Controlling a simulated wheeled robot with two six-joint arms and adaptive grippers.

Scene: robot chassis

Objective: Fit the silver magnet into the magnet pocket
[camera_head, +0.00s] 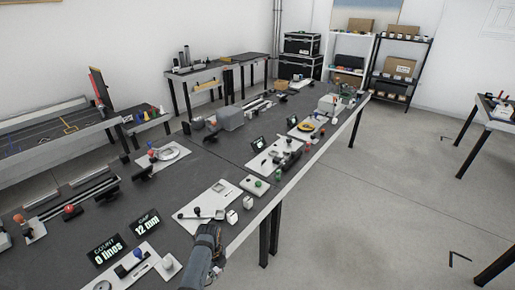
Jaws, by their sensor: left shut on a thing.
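My left gripper (209,229) is at the table's front edge, just in front of a white plate (202,204). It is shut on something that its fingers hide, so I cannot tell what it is. The plate carries a dark round knob, a thin bar and a square grey feature (219,187) that may be the magnet pocket. Two small pale blocks, one nearer (232,216) and one farther (248,202), stand to the right of the gripper. I cannot tell whether either is the silver magnet. My right gripper is out of view.
A display (147,222) reading "GAP 12 mm" and another (107,249) reading "COUNT 0 lines" stand left of the gripper. The dark table (165,206) has bare room behind the plate.

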